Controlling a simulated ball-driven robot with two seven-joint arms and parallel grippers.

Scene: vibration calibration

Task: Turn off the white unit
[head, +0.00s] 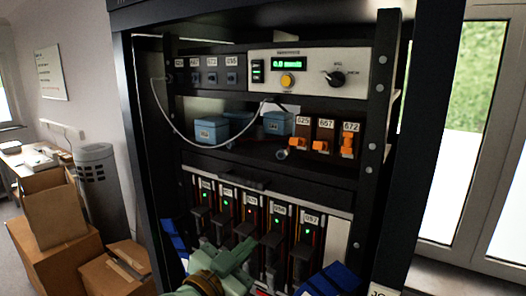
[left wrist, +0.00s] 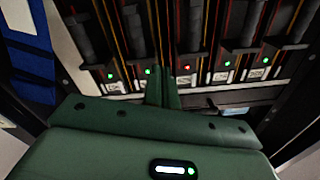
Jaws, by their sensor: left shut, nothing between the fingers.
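The white unit (head: 310,67) is a pale panel at the upper right of the rack. Its green display (head: 287,64) is lit and seems to read 0.0 mm/s. A black switch (head: 258,71) with green marks sits at its left end, a yellow button (head: 287,80) below the display, and a black knob (head: 336,79) at the right. My left gripper (head: 250,246) is green, shut and empty, well below the unit, in front of the lower modules. Its closed fingers (left wrist: 163,88) also show in the left wrist view. My right gripper is not in view.
Dark upright modules (head: 251,225) with lights fill the lower rack; a middle light (left wrist: 187,68) is red. Orange switches (head: 325,140), blue boxes (head: 211,130) and a hanging pale cable (head: 170,122) occupy the shelf between. Cardboard boxes (head: 62,245) stand at left.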

